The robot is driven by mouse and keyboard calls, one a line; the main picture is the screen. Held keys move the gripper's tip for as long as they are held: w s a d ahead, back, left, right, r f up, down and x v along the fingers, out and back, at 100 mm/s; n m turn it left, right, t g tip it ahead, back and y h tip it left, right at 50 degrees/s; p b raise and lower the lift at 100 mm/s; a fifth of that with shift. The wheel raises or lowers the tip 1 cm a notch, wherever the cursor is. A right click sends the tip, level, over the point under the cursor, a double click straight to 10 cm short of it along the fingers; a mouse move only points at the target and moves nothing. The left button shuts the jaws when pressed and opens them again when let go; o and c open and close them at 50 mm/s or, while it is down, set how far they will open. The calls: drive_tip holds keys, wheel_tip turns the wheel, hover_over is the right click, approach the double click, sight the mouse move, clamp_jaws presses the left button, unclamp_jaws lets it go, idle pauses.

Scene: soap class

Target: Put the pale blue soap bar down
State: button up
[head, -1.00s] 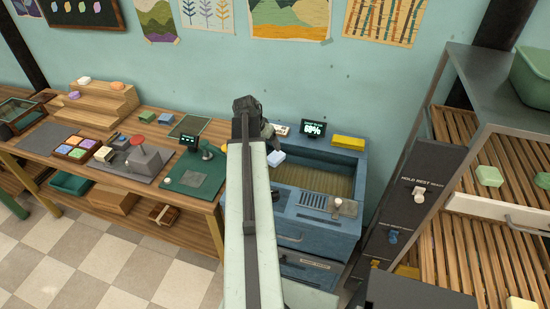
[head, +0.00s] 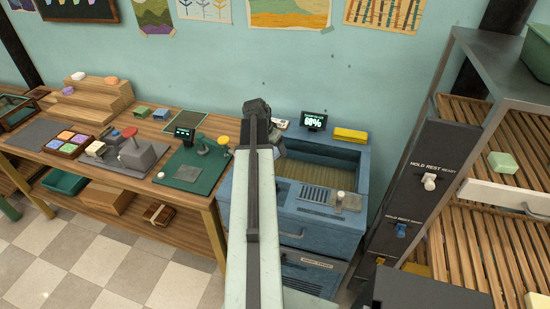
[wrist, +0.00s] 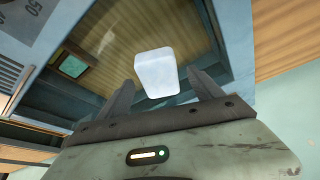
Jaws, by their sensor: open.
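The pale blue soap bar (wrist: 157,73) shows in the wrist view as a whitish block between and just beyond the fingertips of my gripper (wrist: 160,78). The two fingers stand apart, with a gap seen beside the bar. I cannot tell what the bar rests on; the blue basin unit (wrist: 232,35) lies behind it. In the head view my gripper (head: 275,143) is at the left part of the blue basin unit (head: 330,212), mostly behind my arm. The bar is hidden there.
A lit display (head: 314,121) and a yellow block (head: 350,135) stand on the unit's back edge. A wooden bench (head: 95,165) with tools and soaps is at left. A rack (head: 480,120) with slatted shelves and a green soap (head: 502,162) is at right.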

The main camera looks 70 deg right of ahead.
sight(274, 150)
drive_tip(key=shift+f, duration=0.2)
clamp_jaws()
drive_tip(key=shift+r+p, duration=0.15)
drive_tip(key=shift+p, duration=0.15)
wheel_tip(274, 150, up, 3)
drive_tip(key=p, duration=0.3)
drive_tip(key=shift+r, duration=0.2)
drive_tip(key=shift+w+a+r+p, duration=0.1)
drive_tip(key=shift+a+r+p, duration=0.15)
drive_tip(key=shift+p, duration=0.15)
drive_tip(key=w+a, duration=0.2)
drive_tip(key=a, duration=0.2)
drive_tip(key=w+a, duration=0.2)
drive_tip(key=a, duration=0.3)
drive_tip(key=w+a+r+p, duration=0.1)
drive_tip(key=w+a, duration=0.1)
drive_tip(key=a, duration=0.3)
drive_tip(key=shift+w, duration=0.25)
drive_tip(key=shift+f+b, duration=0.45)
drive_tip(key=shift+f, duration=0.05)
drive_tip(key=shift+r, duration=0.1)
